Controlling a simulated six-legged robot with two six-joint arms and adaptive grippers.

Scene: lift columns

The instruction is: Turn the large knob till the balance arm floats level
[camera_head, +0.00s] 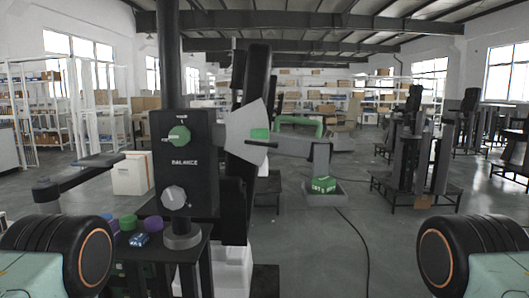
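A dark panel (188,150) on a post reads BALANCE. The grey knob looks slightly larger. Right of the panel, the grey balance arm (293,147) reaches right and tips slightly down at its far end. A pale fan-shaped plate (238,128) has a green zone (260,133); a thin dark pointer sits just below that zone. A pan (324,198) hangs at the arm's end with a green weight (323,184) in it. Neither of my grippers shows.
A small dark table (195,250) below the panel holds purple (153,224), green (128,222) and blue (139,240) pieces. A dark side arm (85,179) juts left. A similar column (412,150) stands at the right. Floor (385,235) between is mostly clear, with a cable.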

